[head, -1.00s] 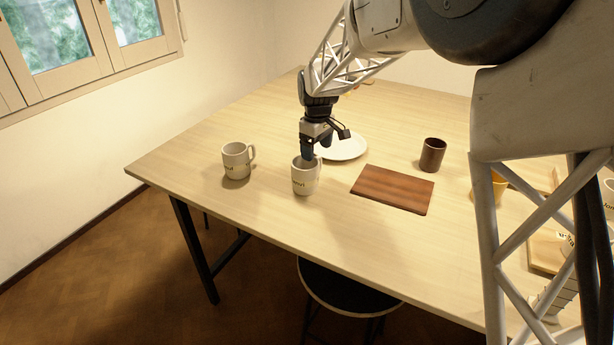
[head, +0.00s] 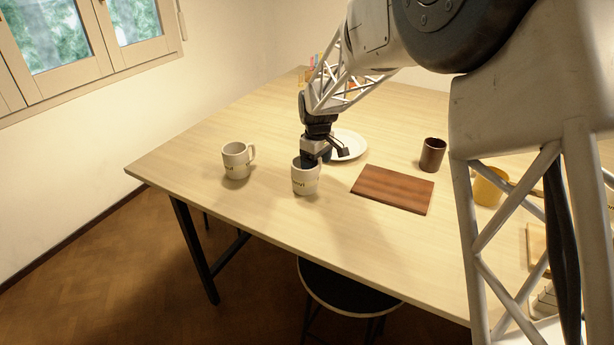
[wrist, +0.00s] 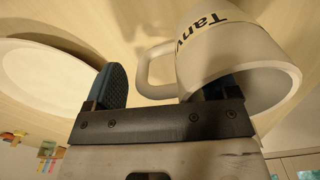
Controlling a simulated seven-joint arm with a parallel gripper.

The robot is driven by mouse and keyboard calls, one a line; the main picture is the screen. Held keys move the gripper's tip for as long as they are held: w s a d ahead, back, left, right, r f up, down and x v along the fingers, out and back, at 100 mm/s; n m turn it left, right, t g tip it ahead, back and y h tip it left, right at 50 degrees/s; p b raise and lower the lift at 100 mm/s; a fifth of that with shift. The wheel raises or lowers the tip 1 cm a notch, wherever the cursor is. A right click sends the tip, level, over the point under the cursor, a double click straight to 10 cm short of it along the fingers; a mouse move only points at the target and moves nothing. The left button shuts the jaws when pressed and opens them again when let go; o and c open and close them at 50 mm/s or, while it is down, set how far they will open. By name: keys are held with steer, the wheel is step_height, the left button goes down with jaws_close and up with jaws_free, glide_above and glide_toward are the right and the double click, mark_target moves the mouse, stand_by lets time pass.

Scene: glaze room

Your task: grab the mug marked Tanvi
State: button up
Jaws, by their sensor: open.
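The white mug marked Tanvi (head: 305,183) stands upright on the table in the head view; only the end of its dark lettering shows there. In the wrist view this mug (wrist: 215,45) is close up at the right, with "Tanv" readable and its handle pointing left. My gripper (head: 312,160) is open at the mug's rim. In the wrist view the handle lies between the gripper's two blue fingers (wrist: 168,86). The left finger is clear of the mug. The right finger is mostly hidden and seems to be inside the mug's mouth.
Another white mug (head: 236,160), its lettering unreadable, stands to the left. A white plate (head: 352,146) lies just behind my gripper. A brown board (head: 393,190), a dark brown cup (head: 432,155) and a yellow cup (head: 489,187) are to the right. The table's front left is clear.

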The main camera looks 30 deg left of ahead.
steer(key=shift+c, duration=0.5)
steer(key=c, duration=1.1)
steer(key=shift+r, duration=0.15)
steer(key=shift+r, duration=1.5)
steer(key=shift+s+d+r, duration=0.2)
steer(key=s+d, duration=0.3)
steer(key=s, duration=0.1)
steer(key=s+d+r, duration=0.1)
steer(key=s+d, duration=0.2)
steer(key=s, duration=0.1)
steer(key=s+d, duration=0.3)
steer(key=s, duration=0.1)
steer(key=shift+d+r, duration=0.15)
steer(key=shift+d, duration=0.2)
